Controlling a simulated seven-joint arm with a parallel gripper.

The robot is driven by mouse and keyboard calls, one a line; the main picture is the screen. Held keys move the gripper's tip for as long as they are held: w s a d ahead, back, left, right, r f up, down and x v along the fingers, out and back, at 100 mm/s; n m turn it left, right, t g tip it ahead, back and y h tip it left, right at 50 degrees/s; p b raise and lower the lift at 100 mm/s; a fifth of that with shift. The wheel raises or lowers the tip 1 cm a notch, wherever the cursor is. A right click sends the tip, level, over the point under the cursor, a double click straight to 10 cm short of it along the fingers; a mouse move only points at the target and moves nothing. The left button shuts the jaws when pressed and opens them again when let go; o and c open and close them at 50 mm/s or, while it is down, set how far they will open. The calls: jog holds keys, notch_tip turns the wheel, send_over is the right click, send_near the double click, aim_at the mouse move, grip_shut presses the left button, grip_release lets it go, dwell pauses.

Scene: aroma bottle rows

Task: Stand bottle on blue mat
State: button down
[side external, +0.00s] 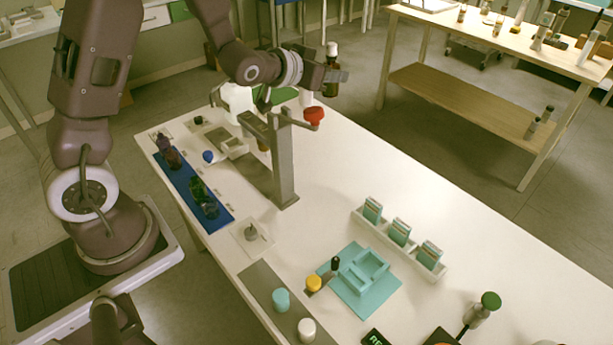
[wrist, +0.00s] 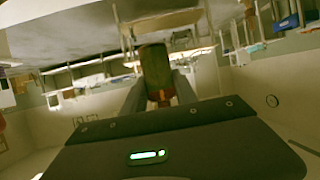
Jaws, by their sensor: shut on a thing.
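My gripper (side external: 337,75) is shut on a dark brown bottle (side external: 331,88) with a white cap, held roughly upright in the air above the far end of the table. In the wrist view the bottle (wrist: 154,62) shows between the two fingers of my gripper (wrist: 158,90). The blue mat (side external: 228,217) lies along the table's left edge in the side external view, well away from the held bottle. Several small dark bottles stand on it: purple and brown ones (side external: 174,158) at the far end, dark green ones (side external: 208,206) at the near end.
A grey post stand (side external: 284,170) with a red knob (side external: 314,114) rises between the held bottle and the blue mat. A teal tray (side external: 362,270), a rack of boxes (side external: 400,232) and loose caps (side external: 281,298) lie nearer. The table's right middle is clear.

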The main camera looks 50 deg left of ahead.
jog(key=s+d+r+m+h, duration=0.1)
jog(key=s+d+r+h, duration=0.15)
jog(key=d, duration=0.85)
jog(key=w+a+r+n+y, duration=0.1)
jog(key=w+a+y, duration=0.1)
jog(key=w, duration=0.3)
jog(key=w+a+r+y, duration=0.1)
jog(key=w+a, duration=0.2)
jog(key=w, duration=0.2)
jog(key=w+d+f, duration=0.4)
jog(key=d, duration=0.3)
jog(key=m+h, duration=0.1)
jog(key=h, duration=0.1)
send_over(349, 206)
notch_tip(349, 206, down, 29)
jog(key=shift+r, duration=0.2)
jog(key=shift+f, duration=0.1)
